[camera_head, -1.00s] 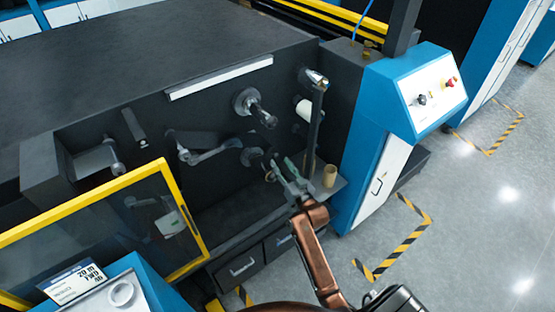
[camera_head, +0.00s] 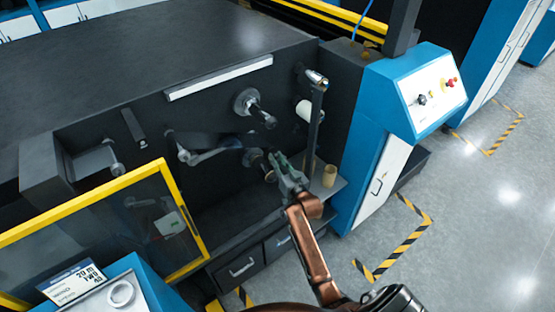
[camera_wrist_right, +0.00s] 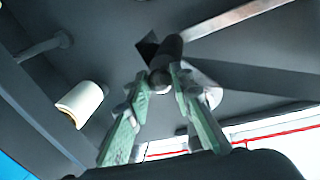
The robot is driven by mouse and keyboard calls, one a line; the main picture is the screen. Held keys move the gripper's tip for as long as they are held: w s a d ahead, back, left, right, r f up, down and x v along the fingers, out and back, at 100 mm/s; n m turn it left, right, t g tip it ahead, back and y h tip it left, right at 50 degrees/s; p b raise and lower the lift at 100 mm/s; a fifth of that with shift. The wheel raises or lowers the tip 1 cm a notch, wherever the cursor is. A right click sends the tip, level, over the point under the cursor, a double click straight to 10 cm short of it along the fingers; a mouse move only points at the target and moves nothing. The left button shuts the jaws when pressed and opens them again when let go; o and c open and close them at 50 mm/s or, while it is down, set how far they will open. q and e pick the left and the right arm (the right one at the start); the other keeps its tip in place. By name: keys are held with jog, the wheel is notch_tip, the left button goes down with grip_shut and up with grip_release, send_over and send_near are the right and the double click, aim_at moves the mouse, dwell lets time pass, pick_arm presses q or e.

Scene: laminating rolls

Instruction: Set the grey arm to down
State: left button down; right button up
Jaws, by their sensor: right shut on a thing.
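The grey arm (camera_head: 208,151) runs along the dark front panel of the machine in the head view, from a pivot at left to its right end near my right gripper. My right gripper (camera_head: 275,158) reaches up from below to this end. In the wrist view, the green fingers of my right gripper (camera_wrist_right: 162,78) are shut on a dark round peg (camera_wrist_right: 168,50), which I take to be the grey arm's end. A grey bar stretches right from there. The fingers partly hide the contact. My left gripper is not in view.
A dark roll spindle (camera_head: 254,105) sticks out above my right gripper. A white roll (camera_head: 304,111) and an upright bar (camera_head: 315,130) stand to its right. A tan cup-like core (camera_head: 329,175) sits on the ledge. A yellow-framed guard (camera_head: 172,176) stands at left.

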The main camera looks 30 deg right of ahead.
grip_shut()
jog(key=shift+f, duration=0.1)
jog(key=f+m, duration=0.1)
jog(key=f, duration=0.2)
jog(key=a+f+m, duration=0.1)
jog(key=f, duration=0.3)
jog(key=a+f+m, duration=0.1)
jog(key=f+m, duration=0.1)
jog(key=f, duration=0.1)
jog(key=shift+s+f+g, duration=0.1)
jog(key=shift+f+g, duration=0.05)
jog(key=shift+g, duration=0.15)
jog(key=o, duration=0.7)
grip_release()
